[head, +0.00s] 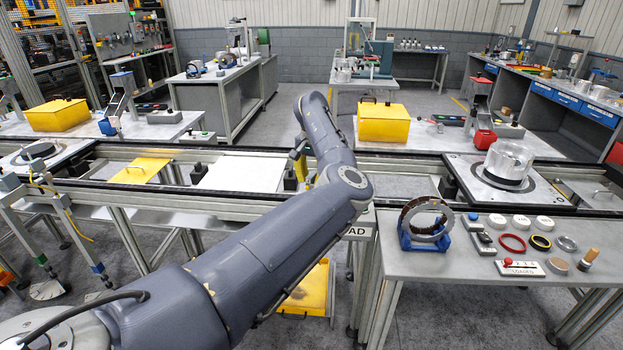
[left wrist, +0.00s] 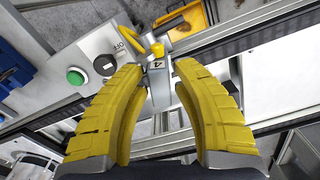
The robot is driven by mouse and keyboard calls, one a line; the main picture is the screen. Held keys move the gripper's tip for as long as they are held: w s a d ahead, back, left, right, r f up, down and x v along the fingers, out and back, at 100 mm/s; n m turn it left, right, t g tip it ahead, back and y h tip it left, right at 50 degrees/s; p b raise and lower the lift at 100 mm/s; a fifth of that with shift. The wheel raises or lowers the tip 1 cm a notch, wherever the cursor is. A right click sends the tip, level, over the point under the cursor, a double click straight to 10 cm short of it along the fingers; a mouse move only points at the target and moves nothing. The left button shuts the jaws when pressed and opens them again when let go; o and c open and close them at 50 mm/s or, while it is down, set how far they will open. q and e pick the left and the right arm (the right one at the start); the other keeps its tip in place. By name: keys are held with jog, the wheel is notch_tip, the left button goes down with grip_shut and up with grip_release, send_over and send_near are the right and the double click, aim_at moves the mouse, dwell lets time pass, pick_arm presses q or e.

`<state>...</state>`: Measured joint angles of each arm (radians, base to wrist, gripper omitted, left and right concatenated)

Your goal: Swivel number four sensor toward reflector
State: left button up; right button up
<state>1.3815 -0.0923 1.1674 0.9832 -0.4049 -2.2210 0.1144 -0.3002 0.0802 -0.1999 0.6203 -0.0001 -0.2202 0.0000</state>
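In the left wrist view, the number four sensor (left wrist: 160,88) is a grey block marked 4 with a yellow top. It lies between the yellow fingertips of my left gripper (left wrist: 160,66). The fingers are apart, and I see gaps beside the sensor. In the head view my left gripper (head: 300,164) is mostly hidden behind my left arm, above the conveyor. A small dark block (head: 290,181) stands by it; I cannot tell whether it is the sensor. I cannot pick out the reflector for certain. My right gripper is in neither view.
A control box with a green button (left wrist: 76,76) and a black knob (left wrist: 105,65) is close to my left finger. Conveyor rails (left wrist: 240,45) run beside the sensor. A yellow plate (head: 141,170) and a clutch pallet (head: 462,180) lie on the conveyor. A bench (head: 425,265) stands right.

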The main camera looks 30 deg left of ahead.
aim_at(312, 175)
pick_arm(q)
grip_shut()
jog(key=shift+d+n, duration=0.2)
jog(key=shift+n, duration=1.7)
jog(key=shift+o, duration=1.8)
grip_release()
notch_tip(312, 175, up, 12)
jog(key=shift+f, duration=0.1)
